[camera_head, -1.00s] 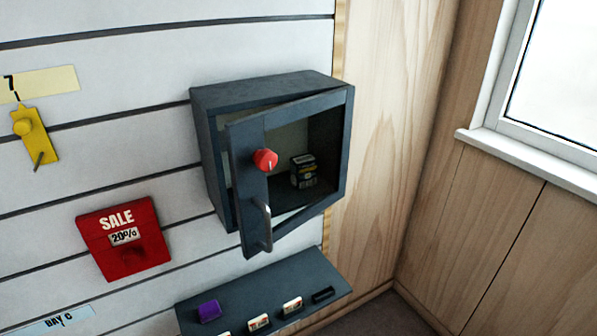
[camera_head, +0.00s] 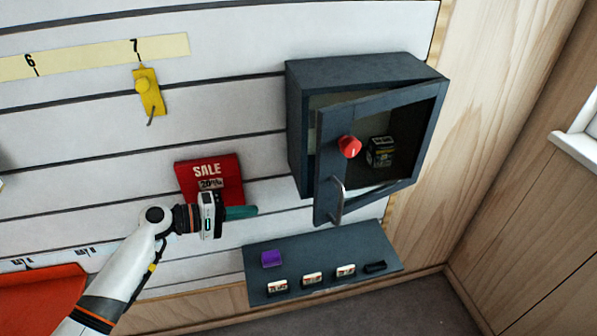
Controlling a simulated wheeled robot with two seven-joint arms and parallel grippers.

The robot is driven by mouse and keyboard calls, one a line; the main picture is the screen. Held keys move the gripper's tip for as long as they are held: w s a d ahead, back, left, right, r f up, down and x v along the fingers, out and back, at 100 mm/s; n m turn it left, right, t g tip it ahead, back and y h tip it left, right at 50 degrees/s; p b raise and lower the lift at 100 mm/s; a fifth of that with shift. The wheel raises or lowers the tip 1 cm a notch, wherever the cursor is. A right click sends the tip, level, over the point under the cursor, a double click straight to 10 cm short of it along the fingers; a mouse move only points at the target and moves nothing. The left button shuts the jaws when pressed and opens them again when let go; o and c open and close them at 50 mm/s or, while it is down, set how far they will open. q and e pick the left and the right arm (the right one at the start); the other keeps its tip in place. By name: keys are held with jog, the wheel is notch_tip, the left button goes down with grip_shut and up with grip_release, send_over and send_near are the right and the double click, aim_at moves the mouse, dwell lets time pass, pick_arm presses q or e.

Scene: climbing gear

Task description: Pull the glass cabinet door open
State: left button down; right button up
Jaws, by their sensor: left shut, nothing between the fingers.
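The grey cabinet (camera_head: 299,135) hangs on the slatted wall at the right. Its framed glass door (camera_head: 328,208) stands partly open, swung out on its left side and hinged at the right. The door carries a red knob (camera_head: 349,146) and, below it, a pale bar handle (camera_head: 337,201). A small dark box (camera_head: 380,152) shows behind the glass. My left gripper (camera_head: 250,212) is shut and empty, left of the door handle and apart from it, in front of the lower part of the red sale sign. My right gripper is out of view.
A grey shelf (camera_head: 322,262) with a purple block (camera_head: 271,259) and several small labelled items juts out below the cabinet. An orange-red surface (camera_head: 40,300) is at lower left.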

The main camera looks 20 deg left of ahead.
pick_arm(q)
notch_tip(320, 180, up, 12)
jog(key=s+d+m+h, duration=0.1)
jog(key=h, duration=0.2)
jog(key=w+d+p, duration=0.1)
jog(key=d+p, duration=0.6)
jog(key=d, duration=0.4)
jog(key=shift+w+d+f, duration=0.2)
jog(key=shift+w+d, duration=0.05)
jog(key=shift+w, duration=0.05)
jog(key=shift+w, duration=0.1)
jog(key=shift+d, duration=0.1)
